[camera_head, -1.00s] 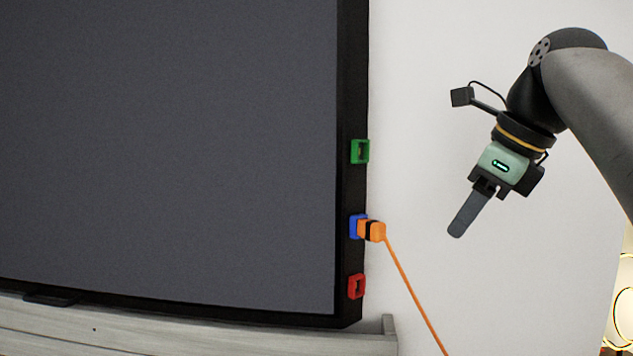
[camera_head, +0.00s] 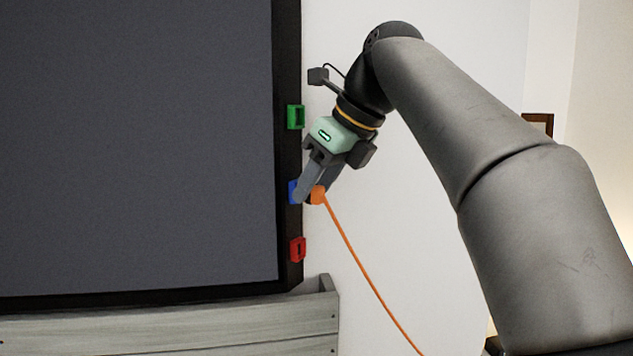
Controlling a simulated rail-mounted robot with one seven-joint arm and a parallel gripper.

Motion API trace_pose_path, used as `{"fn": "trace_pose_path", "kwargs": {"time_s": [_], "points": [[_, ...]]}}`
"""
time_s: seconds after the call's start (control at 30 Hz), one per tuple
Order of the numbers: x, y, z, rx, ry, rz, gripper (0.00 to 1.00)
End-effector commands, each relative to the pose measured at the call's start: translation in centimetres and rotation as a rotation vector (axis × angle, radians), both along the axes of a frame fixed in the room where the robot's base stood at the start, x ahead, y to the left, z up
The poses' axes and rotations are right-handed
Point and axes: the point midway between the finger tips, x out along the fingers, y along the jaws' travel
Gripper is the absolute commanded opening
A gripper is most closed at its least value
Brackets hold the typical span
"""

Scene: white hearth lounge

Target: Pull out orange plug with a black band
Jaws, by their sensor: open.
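The orange plug (camera_head: 318,195) sits at the blue socket (camera_head: 292,191) on the right edge of the dark screen. An orange cable (camera_head: 361,263) runs from it down to the right. My gripper (camera_head: 315,188) points down-left, with its fingers open and their tips at the plug. One finger passes in front of the plug's left part and hides its black band and part of the blue socket. Whether the fingers touch the plug, I cannot tell.
A green socket (camera_head: 295,117) is above the blue one, and a red socket (camera_head: 297,249) is below it. The large screen (camera_head: 140,140) fills the left side. A grey wooden ledge (camera_head: 200,327) stands beneath it.

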Motion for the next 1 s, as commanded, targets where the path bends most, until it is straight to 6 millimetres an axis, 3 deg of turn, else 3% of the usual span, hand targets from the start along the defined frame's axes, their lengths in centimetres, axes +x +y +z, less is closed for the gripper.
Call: {"fn": "trace_pose_path", "kwargs": {"time_s": [0.3,0.47,1.0], "points": [[0.09,0.13,-0.22,0.0,-0.002,0.0,0.43],[0.09,0.11,-0.22,0.0,0.0,0.001,0.0],[-0.08,-0.17,-0.23,0.0,-0.001,-0.001,0.0]]}}
